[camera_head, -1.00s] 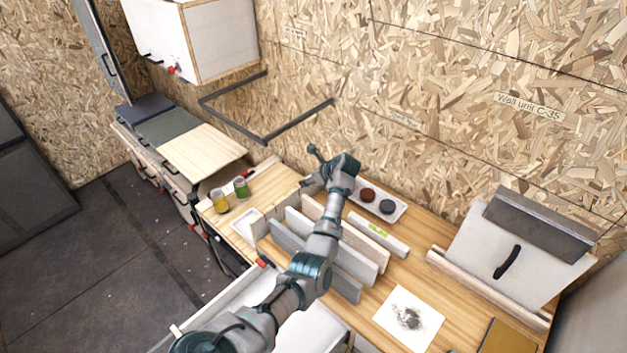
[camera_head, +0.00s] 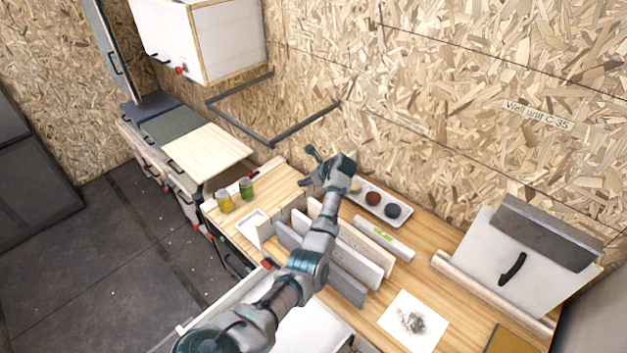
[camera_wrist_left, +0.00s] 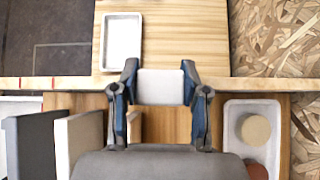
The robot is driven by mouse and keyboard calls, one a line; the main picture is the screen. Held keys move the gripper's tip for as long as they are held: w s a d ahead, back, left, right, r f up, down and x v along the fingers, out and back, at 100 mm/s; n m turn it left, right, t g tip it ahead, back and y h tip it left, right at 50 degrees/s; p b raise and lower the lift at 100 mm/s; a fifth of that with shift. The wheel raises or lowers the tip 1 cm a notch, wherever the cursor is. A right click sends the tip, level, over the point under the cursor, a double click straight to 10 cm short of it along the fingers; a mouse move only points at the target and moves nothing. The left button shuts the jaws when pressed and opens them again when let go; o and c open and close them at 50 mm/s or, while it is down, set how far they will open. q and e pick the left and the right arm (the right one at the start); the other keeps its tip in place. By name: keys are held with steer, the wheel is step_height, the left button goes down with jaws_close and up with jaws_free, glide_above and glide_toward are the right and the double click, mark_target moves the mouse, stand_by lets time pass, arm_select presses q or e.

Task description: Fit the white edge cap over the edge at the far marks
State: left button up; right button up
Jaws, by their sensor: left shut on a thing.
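My left gripper (camera_head: 309,168) reaches over the bench, its fingers toward the back left. In the left wrist view its fingers (camera_wrist_left: 160,82) are shut on the white edge cap (camera_wrist_left: 160,90), a small pale block between the fingertips. A long light wood edge (camera_wrist_left: 240,84) crosses that view behind the fingers. The cap overlaps the edge in the picture; I cannot tell whether it touches it or hangs above. Red marks (camera_wrist_left: 53,83) show on the edge at the left, apart from the cap. In the head view the cap is too small to make out. My right gripper is not in view.
Upright panels (camera_head: 355,250) stand on the bench beneath my arm. A white tray with round discs (camera_head: 380,206) lies right of the gripper. A small white tray (camera_wrist_left: 121,42) lies beyond the edge. Two jars (camera_head: 235,194) stand to the left.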

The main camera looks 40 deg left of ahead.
arm_select(q)
steer(key=shift+a+r+p, duration=0.15)
steer(key=shift+a+p, duration=0.1)
steer(key=shift+p, duration=0.05)
steer(key=shift+r, duration=0.1)
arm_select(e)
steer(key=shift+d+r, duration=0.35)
